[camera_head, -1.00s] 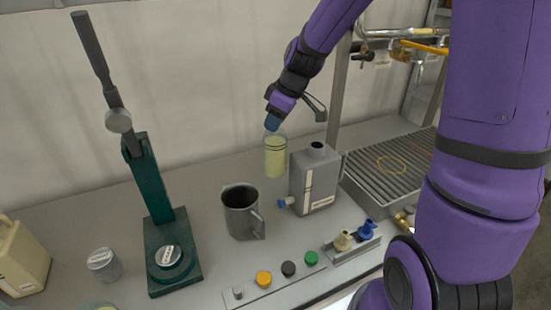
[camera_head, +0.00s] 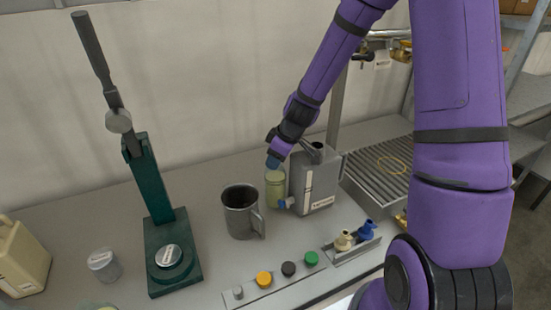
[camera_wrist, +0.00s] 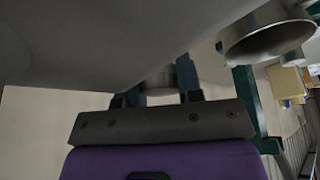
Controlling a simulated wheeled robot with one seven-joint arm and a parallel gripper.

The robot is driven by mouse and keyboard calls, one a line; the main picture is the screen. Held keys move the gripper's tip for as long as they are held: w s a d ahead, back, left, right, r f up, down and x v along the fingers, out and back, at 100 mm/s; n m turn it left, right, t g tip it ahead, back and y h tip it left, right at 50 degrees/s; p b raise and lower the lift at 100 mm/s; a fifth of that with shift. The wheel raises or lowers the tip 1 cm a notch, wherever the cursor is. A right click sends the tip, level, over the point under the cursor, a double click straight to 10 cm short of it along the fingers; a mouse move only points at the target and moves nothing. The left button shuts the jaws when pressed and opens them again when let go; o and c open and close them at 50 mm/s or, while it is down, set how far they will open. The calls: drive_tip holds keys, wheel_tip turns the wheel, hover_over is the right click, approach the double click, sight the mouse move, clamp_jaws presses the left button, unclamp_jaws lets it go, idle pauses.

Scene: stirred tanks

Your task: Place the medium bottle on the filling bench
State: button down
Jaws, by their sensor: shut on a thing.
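The bottle (camera_head: 275,188), clear with pale yellow-green liquid, is upright between the metal mug and the grey can in the head view. My gripper (camera_head: 273,163) is shut on its top from above, hiding its cap and neck. The bottle's base is at or just above the filling bench (camera_head: 205,215); I cannot tell whether it touches. In the wrist view my gripper's blue fingers (camera_wrist: 162,82) are around a pale round part of the bottle, and most of the bottle is hidden.
A grey can (camera_head: 314,185) stands close on the bottle's right, and a metal mug (camera_head: 240,212) in front to the left. A green lever press (camera_head: 160,205) stands farther left. A slatted drain rack (camera_head: 375,172) is at the right. Buttons (camera_head: 288,269) line the front.

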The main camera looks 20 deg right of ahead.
drive_tip(key=c, duration=0.8)
unclamp_jaws()
drive_tip(key=shift+o, duration=0.2)
drive_tip(key=v, duration=1.2)
drive_tip(key=s+r+m+t+h, duration=0.1)
drive_tip(key=s+r+m, duration=0.3)
drive_tip(key=s+r, duration=0.4)
drive_tip(key=s+a+r+m+t+h, duration=0.1)
drive_tip(key=s+r+m, duration=0.4)
drive_tip(key=s, duration=1.1)
drive_tip(key=shift+s+a+r+h, duration=0.2)
drive_tip(key=shift+s+r+h, duration=0.3)
drive_tip(key=shift+r, duration=1.25)
drive_tip(key=shift+w, duration=0.15)
